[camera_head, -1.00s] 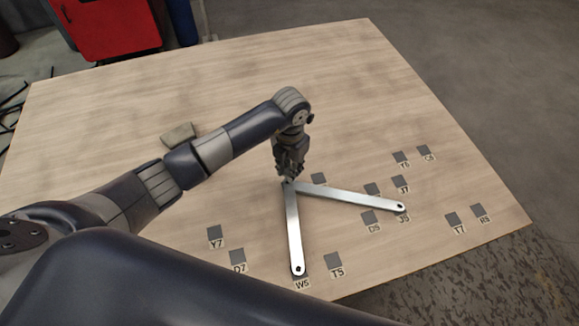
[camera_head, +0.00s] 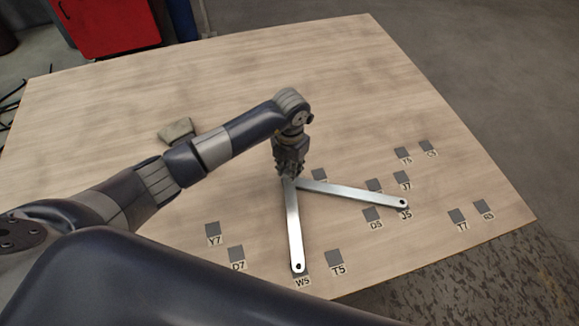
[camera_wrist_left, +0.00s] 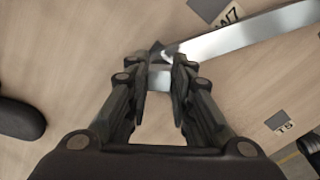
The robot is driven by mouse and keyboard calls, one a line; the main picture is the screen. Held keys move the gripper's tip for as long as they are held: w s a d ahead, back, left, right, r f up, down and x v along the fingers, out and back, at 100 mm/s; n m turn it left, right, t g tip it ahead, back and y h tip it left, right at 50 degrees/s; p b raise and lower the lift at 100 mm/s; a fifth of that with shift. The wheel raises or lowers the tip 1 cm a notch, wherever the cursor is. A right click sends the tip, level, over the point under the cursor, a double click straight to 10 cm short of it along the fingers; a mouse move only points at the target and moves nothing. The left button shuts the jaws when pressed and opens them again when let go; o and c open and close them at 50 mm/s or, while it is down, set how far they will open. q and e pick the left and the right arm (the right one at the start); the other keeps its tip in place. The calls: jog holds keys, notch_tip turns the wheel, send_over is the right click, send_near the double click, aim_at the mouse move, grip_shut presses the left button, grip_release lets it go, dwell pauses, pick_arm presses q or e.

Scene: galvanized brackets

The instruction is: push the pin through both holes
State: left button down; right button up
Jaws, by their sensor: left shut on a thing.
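Two flat galvanized brackets lie on the table in a V. One bracket (camera_head: 294,228) runs toward the front, with a hole at its W5 end. The other bracket (camera_head: 352,194) runs right, with a hole near J5. Their other ends meet under my left gripper (camera_head: 289,173), which points down at the junction. The left wrist view shows its fingertips (camera_wrist_left: 163,72) close over the metal, with a bracket (camera_wrist_left: 235,36) running off to the upper right. The gripper is shut on the pin, which is mostly hidden between the fingers. The overlapping holes are hidden too. My right gripper is out of view.
The wooden table (camera_head: 130,110) carries several dark squares with labels, such as T5 (camera_head: 334,257) and Y7 (camera_head: 212,229). A small grey-brown block (camera_head: 176,130) lies behind my left arm. A red cabinet (camera_head: 112,28) stands beyond the table. Most of the tabletop is clear.

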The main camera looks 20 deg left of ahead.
pick_arm(q)
jog(key=shift+f+b, duration=0.3)
jog(key=shift+f, duration=0.15)
dwell(0.3)
jog(key=c, duration=1.3)
grip_release()
notch_tip(320, 180, up, 12)
jog(key=shift+d, duration=0.1)
jog(key=shift+f, duration=0.1)
